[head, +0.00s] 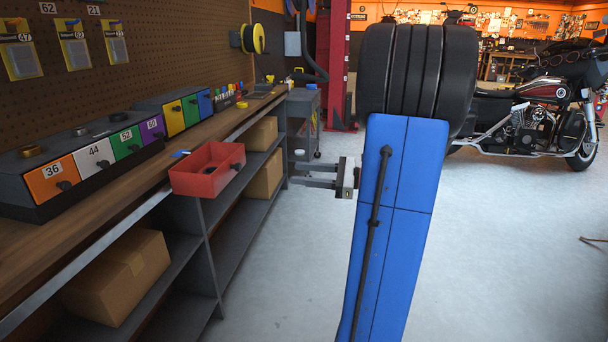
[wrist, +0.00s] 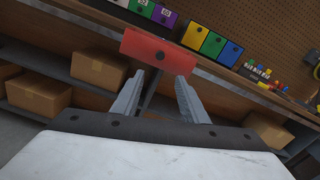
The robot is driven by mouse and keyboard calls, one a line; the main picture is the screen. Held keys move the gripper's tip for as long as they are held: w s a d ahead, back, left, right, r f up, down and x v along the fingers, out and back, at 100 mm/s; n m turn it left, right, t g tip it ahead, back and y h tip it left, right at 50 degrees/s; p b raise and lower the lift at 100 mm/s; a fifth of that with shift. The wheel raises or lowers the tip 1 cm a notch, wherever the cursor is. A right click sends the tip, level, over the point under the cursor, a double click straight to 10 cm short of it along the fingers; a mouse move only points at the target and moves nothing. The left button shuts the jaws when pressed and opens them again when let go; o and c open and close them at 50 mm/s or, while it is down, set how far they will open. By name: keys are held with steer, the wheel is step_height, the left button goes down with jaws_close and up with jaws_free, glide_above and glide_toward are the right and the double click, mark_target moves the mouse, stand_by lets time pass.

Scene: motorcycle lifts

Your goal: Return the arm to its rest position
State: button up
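My gripper (head: 303,174) is at the end of my blue arm, to the right of the workbench in the head view. Its two fingers point left toward the bench and stand apart with nothing between them. The wrist view also shows the open fingers of my gripper (wrist: 169,80), with a red bin (wrist: 158,48) beyond them. In the head view the red bin (head: 208,182) sits at the front edge of the bench, with a small dark thing inside. The gripper looks clear of the bin. My arm hides part of the floor.
The wooden workbench (head: 128,190) runs along the left, with numbered coloured drawers (head: 95,152) on it. Cardboard boxes (head: 120,276) sit on shelves below. A motorcycle (head: 545,110) stands at the back right. The pale floor (head: 505,235) to the right is mostly clear.

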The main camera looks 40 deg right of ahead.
stand_by(0.3)
steer(key=s+a+f+n+g, duration=0.2)
steer(key=a+n+g, duration=0.1)
steer(key=a, duration=0.4)
steer(key=s+a+f+n+g+h, duration=0.1)
steer(key=s+a+f+n+g, duration=0.2)
steer(key=a, duration=0.5)
steer(key=s+a+n+g, duration=0.2)
steer(key=a+n+g, duration=0.2)
steer(key=a, duration=0.3)
steer(key=s+a+f+n+h, duration=0.1)
steer(key=s+n+h, duration=0.4)
steer(key=s+n, duration=0.1)
steer(key=s+a+f+n+h, duration=0.1)
steer(key=s+f+n+h, duration=0.1)
steer(key=s+n+h, duration=0.3)
steer(key=s+n, duration=0.2)
steer(key=n, duration=0.2)
steer(key=shift+s+f+t, duration=0.2)
steer(key=shift+f+t, duration=0.1)
steer(key=shift+c, duration=0.6)
